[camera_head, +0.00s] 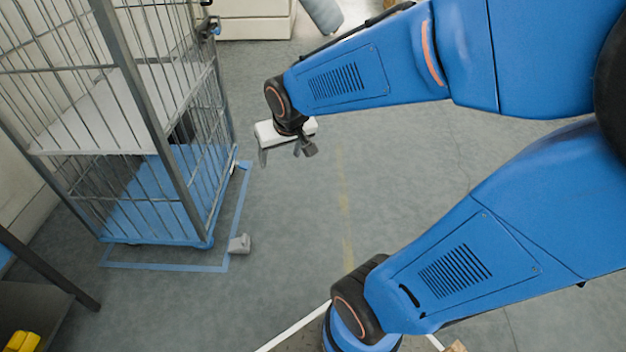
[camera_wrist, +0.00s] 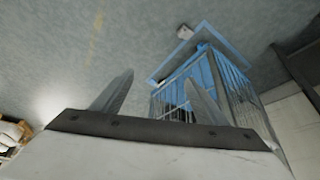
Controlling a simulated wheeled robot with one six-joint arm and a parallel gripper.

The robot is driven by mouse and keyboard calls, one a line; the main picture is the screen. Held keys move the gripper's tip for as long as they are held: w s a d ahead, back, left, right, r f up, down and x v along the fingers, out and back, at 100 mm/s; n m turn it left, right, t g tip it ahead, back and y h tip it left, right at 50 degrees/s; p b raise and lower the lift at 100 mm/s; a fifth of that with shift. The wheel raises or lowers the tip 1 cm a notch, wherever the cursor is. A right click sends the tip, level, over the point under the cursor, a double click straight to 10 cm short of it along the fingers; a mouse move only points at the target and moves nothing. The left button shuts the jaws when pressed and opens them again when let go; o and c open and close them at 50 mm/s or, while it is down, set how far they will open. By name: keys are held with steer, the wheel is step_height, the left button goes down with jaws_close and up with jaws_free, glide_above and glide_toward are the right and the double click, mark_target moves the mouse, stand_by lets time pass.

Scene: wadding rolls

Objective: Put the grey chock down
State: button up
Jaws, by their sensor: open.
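The grey chock (camera_head: 239,243) rests on the floor by the front right corner of the cage trolley (camera_head: 206,241), at the corner of a blue tape outline (camera_head: 165,267). It also shows small near the top of the wrist view (camera_wrist: 184,31). My gripper (camera_head: 285,154) is up and to the right of the chock in the head view, clear of it. In the wrist view my gripper (camera_wrist: 160,78) has its two fingers apart with nothing between them.
The cage trolley has a blue base and a white shelf, and its bars stand left of my gripper. A dark table (camera_head: 40,300) with a yellow object (camera_head: 22,341) is at the lower left. A white cabinet (camera_head: 255,20) stands at the back. Bare floor lies right of the trolley.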

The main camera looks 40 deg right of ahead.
steer(key=s+a+r+n, duration=0.1)
steer(key=s+r, duration=0.1)
steer(key=s, duration=0.6)
steer(key=s+r, duration=0.3)
steer(key=s, duration=0.6)
steer(key=shift+a+r+n+y, duration=0.15)
steer(key=shift+a+n+y, duration=0.25)
steer(key=shift+c, duration=0.5)
